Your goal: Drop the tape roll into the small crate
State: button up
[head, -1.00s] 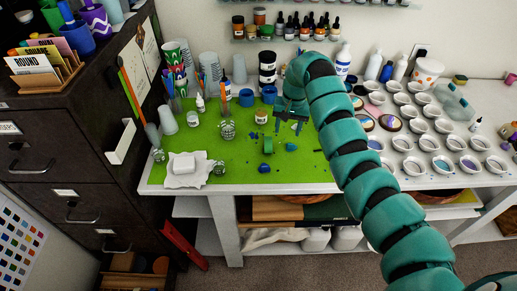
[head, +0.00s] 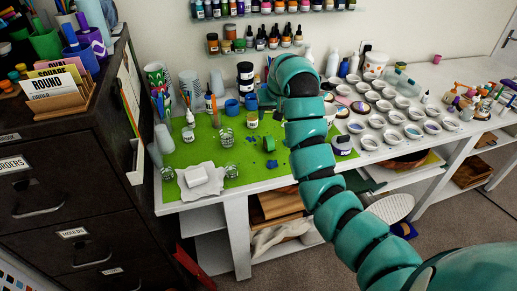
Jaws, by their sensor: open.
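A small green ring that looks like the tape roll (head: 269,144) stands on the green mat (head: 205,152), right of the middle of the mat. My gripper (head: 267,96) is at the bent end of my teal arm, above the back part of the mat. It is mostly hidden behind my own wrist, and only a bit of it shows at the left. It is open, and I see nothing held in it. The tape roll lies in front of it and apart from it. I cannot make out a small crate in this view.
Clear cups (head: 226,137), jars and blue pots (head: 232,106) crowd the mat. A white block (head: 196,176) lies on a cloth at the front left. Many small white dishes (head: 393,117) fill the table at right. A dark cabinet (head: 60,160) stands at left.

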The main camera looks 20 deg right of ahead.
jog(key=n+p, duration=0.1)
jog(key=p, duration=0.3)
send_near(269, 138)
jog(key=x, duration=0.3)
jog(key=w+x, duration=0.1)
jog(key=x, duration=0.2)
jog(key=shift+a+r, duration=0.25)
jog(key=shift+r, duration=0.05)
jog(key=shift+w+f+p, duration=0.2)
jog(key=shift+f+p, duration=0.1)
jog(key=shift+f, duration=0.3)
jog(key=shift+w+d+f+p, duration=0.1)
jog(key=shift+d+f+p, duration=0.1)
jog(key=shift+f+p, duration=1.2)
jog(key=shift+x, duration=1.2)
jog(key=shift+d, duration=0.1)
grip_shut()
